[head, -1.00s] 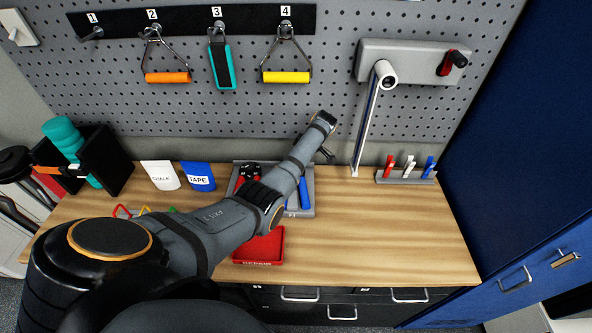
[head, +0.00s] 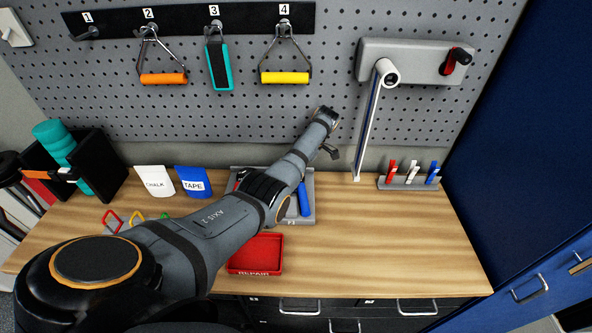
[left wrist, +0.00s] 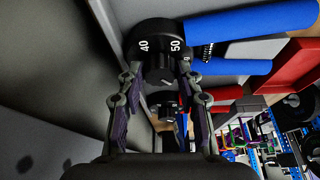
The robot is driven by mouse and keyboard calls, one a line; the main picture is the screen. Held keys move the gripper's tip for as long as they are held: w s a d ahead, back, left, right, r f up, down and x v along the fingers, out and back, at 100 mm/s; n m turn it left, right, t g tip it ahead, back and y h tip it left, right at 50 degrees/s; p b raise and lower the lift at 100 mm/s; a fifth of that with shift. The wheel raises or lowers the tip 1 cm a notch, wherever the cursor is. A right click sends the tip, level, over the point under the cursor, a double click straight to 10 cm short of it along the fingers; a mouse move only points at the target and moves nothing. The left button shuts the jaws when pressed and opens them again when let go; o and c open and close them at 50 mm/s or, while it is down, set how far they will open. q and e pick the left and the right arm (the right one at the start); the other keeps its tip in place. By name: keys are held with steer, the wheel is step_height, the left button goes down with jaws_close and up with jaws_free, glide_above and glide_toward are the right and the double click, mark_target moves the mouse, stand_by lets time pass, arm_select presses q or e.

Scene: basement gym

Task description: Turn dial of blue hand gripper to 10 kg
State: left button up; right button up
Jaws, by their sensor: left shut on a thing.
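The blue hand gripper lies on a grey tray (head: 301,218), mostly hidden behind my left arm; one blue handle (head: 304,198) shows in the head view. In the left wrist view its two blue handles (left wrist: 250,20) run to the right from a black dial (left wrist: 157,32). The numbers 40 and 50 are readable on the dial; the set value is not clear. My left gripper (left wrist: 160,82) is shut on the dial, one finger on each side. In the head view its fingers are hidden behind the arm. My right gripper is not in view.
Red handles (left wrist: 292,68) lie beside the blue ones. A red REPAIR tray (head: 256,254) stands in front. Chalk (head: 154,182) and tape (head: 193,181) pouches are to the left. A marker rack (head: 408,183) stands at the right. The bench's right front is clear.

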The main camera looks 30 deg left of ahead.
arm_select(q)
steer(key=o, duration=1.2)
steer(key=v, duration=1.2)
